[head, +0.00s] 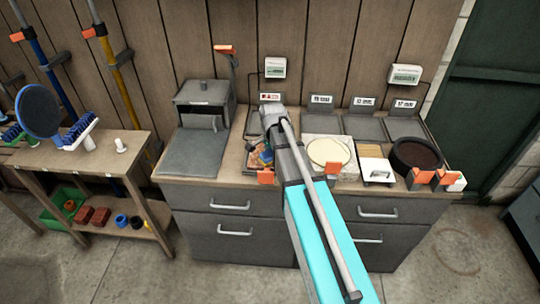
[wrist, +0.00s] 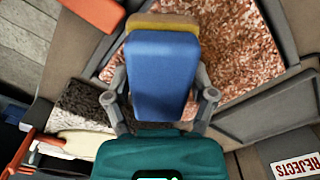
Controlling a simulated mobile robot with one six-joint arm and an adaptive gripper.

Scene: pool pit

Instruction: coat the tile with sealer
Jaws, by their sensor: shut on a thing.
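In the wrist view, my gripper (wrist: 163,94) is shut on a blue block (wrist: 162,75) with a tan, sponge-like edge (wrist: 162,22) at its far end. One finger is on each side of the block. A speckled reddish-brown tile (wrist: 235,50) lies below and beyond the block, which covers its middle. I cannot tell whether the block touches it. A darker speckled patch (wrist: 85,104) shows at lower left; I cannot tell whether it belongs to the tile. In the head view, my arm hides the gripper, and a blue and yellow patch (head: 260,156) shows beside it.
A REJECTS label (wrist: 297,167) shows in the wrist view. In the head view, a round cream disc (head: 330,151), a white box (head: 377,171) and a dark round pan (head: 417,157) stand right of my arm. A grey-lidded unit (head: 203,100) stands left. Orange clips line the counter's front edge.

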